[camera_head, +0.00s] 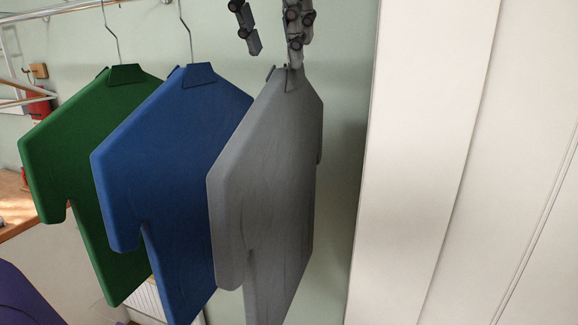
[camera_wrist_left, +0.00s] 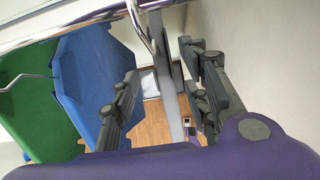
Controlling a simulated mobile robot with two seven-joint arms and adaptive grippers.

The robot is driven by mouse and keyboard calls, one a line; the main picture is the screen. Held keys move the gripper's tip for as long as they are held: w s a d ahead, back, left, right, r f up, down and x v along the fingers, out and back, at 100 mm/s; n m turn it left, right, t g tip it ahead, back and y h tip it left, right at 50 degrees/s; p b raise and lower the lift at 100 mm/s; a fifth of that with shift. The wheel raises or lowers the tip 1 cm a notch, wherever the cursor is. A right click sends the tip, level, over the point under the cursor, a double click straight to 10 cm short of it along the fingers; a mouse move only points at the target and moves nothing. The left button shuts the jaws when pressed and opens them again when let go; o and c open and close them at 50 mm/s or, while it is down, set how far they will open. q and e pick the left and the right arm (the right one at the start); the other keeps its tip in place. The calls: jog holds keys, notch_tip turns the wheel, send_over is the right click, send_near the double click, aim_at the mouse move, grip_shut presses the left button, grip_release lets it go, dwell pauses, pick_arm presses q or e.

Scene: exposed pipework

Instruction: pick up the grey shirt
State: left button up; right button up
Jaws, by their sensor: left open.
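The grey shirt (camera_head: 268,190) hangs on the right of a row of shirts in the head view. In the left wrist view the grey shirt (camera_wrist_left: 171,110) shows nearly edge-on, as a narrow grey strip between the fingers. My left gripper (camera_head: 272,38) is open at the top of the shirt, by its collar and hanger. One finger is left of the hanger, the other overlaps it in the picture. In the left wrist view the open fingers of my left gripper (camera_wrist_left: 163,100) stand apart on both sides. The shirt's hook is mostly hidden in the head view. My right gripper is not seen.
A metal rail (camera_head: 70,8) runs across the top left. A white panel (camera_head: 425,150) stands to the right.

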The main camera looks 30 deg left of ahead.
aim_at(285, 65)
pick_arm(q)
jog(key=x, duration=0.5)
jog(key=shift+w+d+p, duration=0.1)
jog(key=shift+w+p, duration=0.15)
jog(key=shift+p, duration=0.1)
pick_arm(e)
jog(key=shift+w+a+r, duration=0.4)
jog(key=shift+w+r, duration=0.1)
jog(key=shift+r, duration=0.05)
pick_arm(q)
jog(key=c, duration=0.7)
grip_shut()
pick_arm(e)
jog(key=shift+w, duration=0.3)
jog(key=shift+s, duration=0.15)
